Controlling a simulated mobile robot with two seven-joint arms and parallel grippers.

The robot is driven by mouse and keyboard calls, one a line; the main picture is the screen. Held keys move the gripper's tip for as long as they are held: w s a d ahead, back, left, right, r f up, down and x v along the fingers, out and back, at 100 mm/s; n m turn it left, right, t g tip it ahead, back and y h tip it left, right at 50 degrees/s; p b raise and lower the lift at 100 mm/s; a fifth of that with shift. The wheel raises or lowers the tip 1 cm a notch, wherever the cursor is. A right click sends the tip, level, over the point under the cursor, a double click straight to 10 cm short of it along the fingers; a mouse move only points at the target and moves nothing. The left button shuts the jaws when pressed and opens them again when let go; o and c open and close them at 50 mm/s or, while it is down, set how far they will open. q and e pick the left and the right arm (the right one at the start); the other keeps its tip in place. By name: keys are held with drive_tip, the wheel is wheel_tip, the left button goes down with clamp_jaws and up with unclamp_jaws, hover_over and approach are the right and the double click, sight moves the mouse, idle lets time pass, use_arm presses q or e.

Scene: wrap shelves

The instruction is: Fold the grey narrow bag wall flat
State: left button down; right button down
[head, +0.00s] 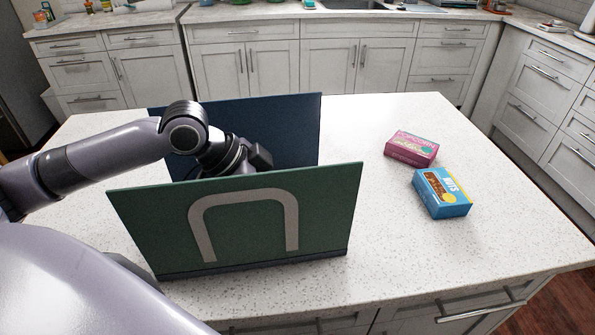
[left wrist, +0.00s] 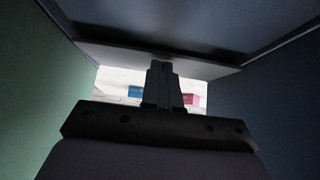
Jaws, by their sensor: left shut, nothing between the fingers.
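The open bag shows a green wall (head: 270,190) with a light grey handle at the front and a dark blue wall (head: 275,125) behind it, both upright. In the left wrist view the grey narrow wall (left wrist: 215,70) spans between the green and blue sides as a slanted panel. In the head view it is hidden. My left gripper (left wrist: 162,68) is shut and empty inside the bag, its tips at the grey panel's edge; I cannot tell whether they touch. In the head view its fingertips are hidden behind the green wall. My right gripper is not in view.
A pink box (head: 411,149) and a blue nuts box (head: 441,193) lie on the speckled counter (head: 500,235) right of the bag. The counter between bag and boxes is clear. Its front edge is close to the green wall.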

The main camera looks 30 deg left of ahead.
use_arm(q)
drive_tip(key=shift+s+a+f+p, duration=0.2)
drive_tip(key=shift+f+p, duration=0.1)
drive_tip(key=shift+f, duration=0.25)
idle(0.4)
drive_tip(key=shift+r+p, duration=0.85)
drive_tip(key=shift+p, duration=0.4)
drive_tip(key=shift+w+r+p, duration=0.1)
drive_tip(key=shift+r+p, duration=0.25)
drive_tip(key=shift+r, duration=0.1)
wheel_tip(320, 180, up, 3)
drive_tip(key=shift+f+p, duration=0.2)
drive_tip(key=shift+p, duration=0.1)
drive_tip(key=b+v, duration=0.1)
drive_tip(key=v, duration=0.9)
drive_tip(key=shift+r, duration=0.25)
